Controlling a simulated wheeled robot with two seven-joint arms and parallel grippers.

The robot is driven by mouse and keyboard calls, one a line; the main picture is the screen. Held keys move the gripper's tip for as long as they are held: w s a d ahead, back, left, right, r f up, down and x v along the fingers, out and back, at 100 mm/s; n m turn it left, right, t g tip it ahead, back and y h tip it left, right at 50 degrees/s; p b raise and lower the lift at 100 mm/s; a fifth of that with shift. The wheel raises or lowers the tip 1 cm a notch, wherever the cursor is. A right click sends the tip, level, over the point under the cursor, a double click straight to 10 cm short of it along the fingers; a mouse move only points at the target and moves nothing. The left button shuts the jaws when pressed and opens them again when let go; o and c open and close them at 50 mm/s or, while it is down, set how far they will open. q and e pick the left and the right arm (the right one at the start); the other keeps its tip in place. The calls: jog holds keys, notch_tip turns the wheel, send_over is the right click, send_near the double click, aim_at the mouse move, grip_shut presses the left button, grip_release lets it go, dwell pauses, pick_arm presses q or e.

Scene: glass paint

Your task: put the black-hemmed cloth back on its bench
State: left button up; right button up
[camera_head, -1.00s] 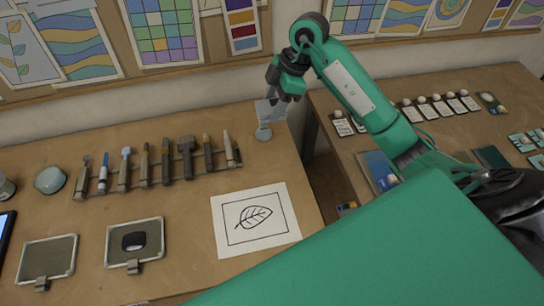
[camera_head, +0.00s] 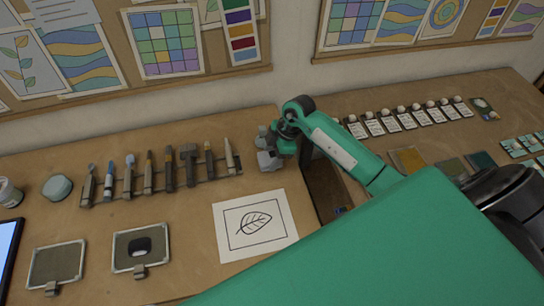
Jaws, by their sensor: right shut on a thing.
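My right gripper (camera_head: 268,160) is low over the back right corner of the left bench (camera_head: 190,215), just right of the tool rack. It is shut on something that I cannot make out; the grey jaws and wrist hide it. No cloth with a clear black hem can be told apart. Flat squares lie on the right bench (camera_head: 510,100): an ochre one (camera_head: 408,159), an olive one (camera_head: 452,166) and a dark teal one (camera_head: 482,160). My arm partly covers that bench's front. My left gripper is not in view.
A leaf drawing (camera_head: 255,224) lies in front of my gripper. Two clipped panels (camera_head: 57,262) lie front left, one with a black pad (camera_head: 137,245). Several labelled cards (camera_head: 405,118) line the right bench's back. A gap separates the benches.

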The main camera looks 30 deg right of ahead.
jog(key=shift+f, duration=0.9)
jog(key=o, duration=0.9)
jog(key=shift+f, duration=0.1)
